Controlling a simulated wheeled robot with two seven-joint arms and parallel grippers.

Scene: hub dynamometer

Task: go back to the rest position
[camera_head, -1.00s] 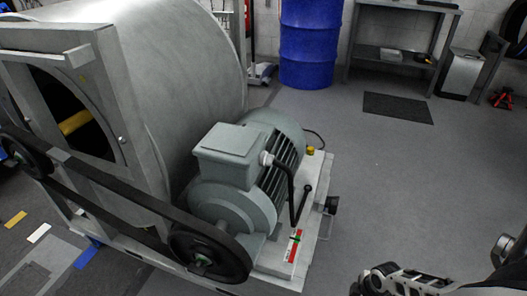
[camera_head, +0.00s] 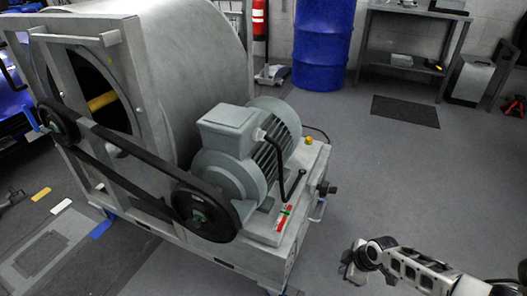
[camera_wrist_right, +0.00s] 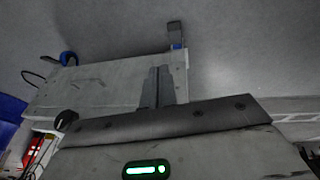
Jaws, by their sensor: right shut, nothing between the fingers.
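My right gripper (camera_head: 352,264) is at the lower right of the head view, in front of the grey floor and to the right of the dynamometer, apart from it. In the right wrist view its two fingers (camera_wrist_right: 164,86) are together with nothing between them. The dynamometer has a large grey drum (camera_head: 190,60), a grey-green motor (camera_head: 235,150) and a black belt (camera_head: 130,146) on pulleys. My left gripper does not show.
A blue barrel (camera_head: 322,45) stands at the back, with a metal bench (camera_head: 415,12) to its right. A dark mat (camera_head: 405,110) lies on the floor. The floor (camera_head: 400,180) between the machine and the bench is clear.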

